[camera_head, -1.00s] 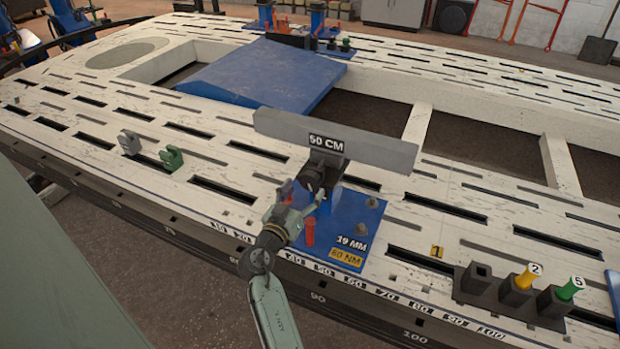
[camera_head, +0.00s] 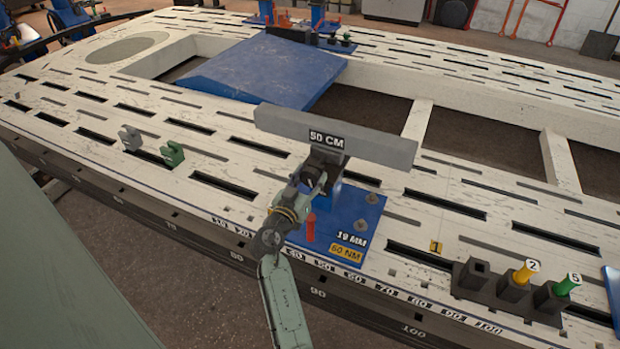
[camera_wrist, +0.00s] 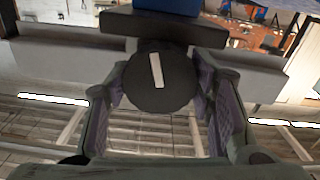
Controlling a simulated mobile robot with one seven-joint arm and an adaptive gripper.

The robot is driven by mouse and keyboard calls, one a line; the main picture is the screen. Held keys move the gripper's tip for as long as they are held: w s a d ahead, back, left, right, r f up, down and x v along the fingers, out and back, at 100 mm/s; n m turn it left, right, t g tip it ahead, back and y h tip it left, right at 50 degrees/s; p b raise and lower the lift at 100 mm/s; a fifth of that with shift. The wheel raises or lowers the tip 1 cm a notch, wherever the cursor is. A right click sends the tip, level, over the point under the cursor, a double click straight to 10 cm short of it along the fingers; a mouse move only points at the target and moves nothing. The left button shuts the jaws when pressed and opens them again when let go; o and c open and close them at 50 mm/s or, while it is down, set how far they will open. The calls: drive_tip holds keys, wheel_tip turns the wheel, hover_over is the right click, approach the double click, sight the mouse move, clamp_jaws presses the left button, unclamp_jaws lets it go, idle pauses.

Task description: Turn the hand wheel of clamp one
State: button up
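The clamp stands on a blue base plate (camera_head: 350,225) marked "19 MM" and "60 NM", below a grey bar (camera_head: 375,148) marked "50 CM". My gripper (camera_head: 312,182) is at the clamp's front, hiding most of the hand wheel in the head view. In the wrist view the hand wheel (camera_wrist: 160,92) is a dark disc with a pale upright stripe. My gripper's fingers (camera_wrist: 160,108) stand one on each side of it, spread wide. They are very close to its rim; contact is not clear.
A red peg (camera_head: 311,228) stands on the plate beside my gripper. A yellow tag "1" (camera_head: 436,246) and a black holder (camera_head: 471,282) with yellow and green pieces are to the right. Grey (camera_head: 131,138) and green (camera_head: 173,154) clips stand left on the slotted white bench (camera_head: 230,205).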

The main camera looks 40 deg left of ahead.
drive_tip(key=c, duration=0.6)
